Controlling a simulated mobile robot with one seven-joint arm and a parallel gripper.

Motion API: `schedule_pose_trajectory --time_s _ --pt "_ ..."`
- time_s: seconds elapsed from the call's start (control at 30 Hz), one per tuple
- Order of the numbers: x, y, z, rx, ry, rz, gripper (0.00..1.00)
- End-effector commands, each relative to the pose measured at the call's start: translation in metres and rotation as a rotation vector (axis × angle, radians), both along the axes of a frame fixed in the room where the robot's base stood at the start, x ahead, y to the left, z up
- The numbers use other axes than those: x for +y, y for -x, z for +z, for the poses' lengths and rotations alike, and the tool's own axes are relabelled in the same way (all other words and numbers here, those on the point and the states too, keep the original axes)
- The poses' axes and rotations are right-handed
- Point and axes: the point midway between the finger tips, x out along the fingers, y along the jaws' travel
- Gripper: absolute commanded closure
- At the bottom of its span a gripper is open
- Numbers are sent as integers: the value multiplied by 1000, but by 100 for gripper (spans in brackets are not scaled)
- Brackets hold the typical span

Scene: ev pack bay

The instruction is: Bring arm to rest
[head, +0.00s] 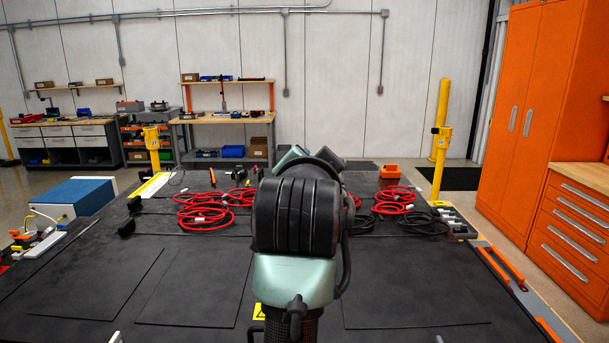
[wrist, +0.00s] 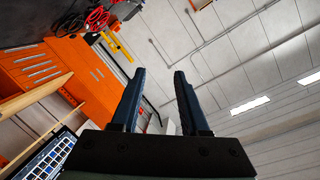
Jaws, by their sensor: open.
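My gripper (wrist: 160,98) shows in the wrist view with its two dark fingers spread apart and nothing between them. The wrist view is tilted, with the ceiling and wall behind the fingers and the orange cabinet to their left. In the head view my arm rises in the middle, over the black-topped work surface (head: 190,285). My arm hides the gripper there.
Red cable coils (head: 205,218) and black cable coils (head: 425,222) lie across the far part of the work surface. An orange box (head: 390,171) sits at its back edge. A blue box (head: 80,197) stands left. An orange cabinet (head: 520,115) stands right. The near surface is mostly clear.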

Motion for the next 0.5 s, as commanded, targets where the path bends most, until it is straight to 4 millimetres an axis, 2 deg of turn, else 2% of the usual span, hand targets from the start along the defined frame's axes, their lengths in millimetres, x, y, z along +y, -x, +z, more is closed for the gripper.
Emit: schedule_pose_trajectory --time_s 0.1,0.17,0.2,0.3,0.4,0.5 --pt "-3 45 56 -260 220 15 55" --pt "-1 75 83 -390 333 7 55" --pt "0 97 101 -473 404 -5 55" --pt "6 152 136 -658 559 -49 55" --pt "10 197 158 -789 666 -99 55" --pt "13 227 171 -867 727 -136 55"
